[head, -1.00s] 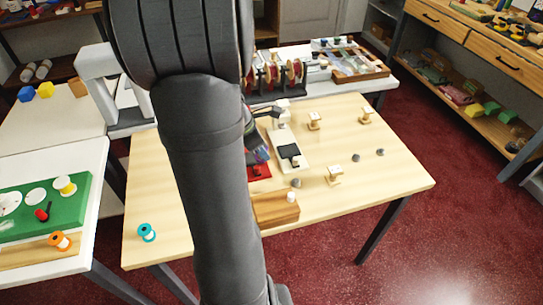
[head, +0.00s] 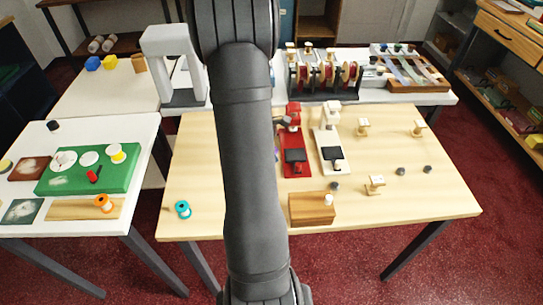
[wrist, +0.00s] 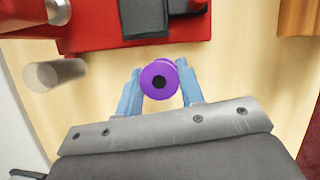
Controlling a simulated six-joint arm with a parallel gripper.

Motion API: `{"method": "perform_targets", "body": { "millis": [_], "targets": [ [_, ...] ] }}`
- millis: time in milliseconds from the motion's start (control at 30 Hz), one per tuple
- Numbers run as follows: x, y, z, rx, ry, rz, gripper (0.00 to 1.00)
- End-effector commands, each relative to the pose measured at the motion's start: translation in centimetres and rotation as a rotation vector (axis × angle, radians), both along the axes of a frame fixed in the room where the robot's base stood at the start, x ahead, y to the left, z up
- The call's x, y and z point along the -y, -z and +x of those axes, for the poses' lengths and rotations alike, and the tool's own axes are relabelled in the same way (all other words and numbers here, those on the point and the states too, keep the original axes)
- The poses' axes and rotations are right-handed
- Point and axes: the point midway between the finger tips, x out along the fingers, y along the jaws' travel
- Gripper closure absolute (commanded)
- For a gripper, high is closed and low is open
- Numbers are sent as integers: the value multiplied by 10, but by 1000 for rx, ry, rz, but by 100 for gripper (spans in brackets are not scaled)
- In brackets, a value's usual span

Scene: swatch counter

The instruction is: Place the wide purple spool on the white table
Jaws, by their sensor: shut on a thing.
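My gripper (wrist: 160,92) is shut on the purple spool (wrist: 159,76). In the wrist view its flanged end with a dark centre hole faces the camera, between the two blue fingers. In the head view my arm hides the gripper and nearly all of the spool. The spool is over the light wooden table (head: 430,185), close to the red sewing-machine-like device (head: 296,169). I cannot tell whether it touches the tabletop. A white table (head: 30,222) stands at the front left, apart from the wooden one, with a green board (head: 120,180) on it.
The white table also holds an orange spool (head: 103,203), a wooden strip (head: 65,209) and framed swatches (head: 22,211). A teal spool (head: 182,209) and a wooden block (head: 312,209) stand on the wooden table. A white arch-shaped device (head: 168,55) stands farther back.

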Motion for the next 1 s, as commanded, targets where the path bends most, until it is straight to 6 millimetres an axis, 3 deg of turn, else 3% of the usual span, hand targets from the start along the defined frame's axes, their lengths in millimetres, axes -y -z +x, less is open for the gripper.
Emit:
{"method": "perform_targets", "body": {
  "millis": [167, 533, 567, 667, 1000],
  "targets": [
    [0, 25, -1, -4, 1, -1, 90],
    [1, 29, -1, -2, 0, 0, 90],
    [0, 30, -1, -2, 0, 0, 63],
    [1, 29, -1, -1, -1, 0, 43],
    [1, 26, 0, -1, 1, 0, 43]
  ]
}}
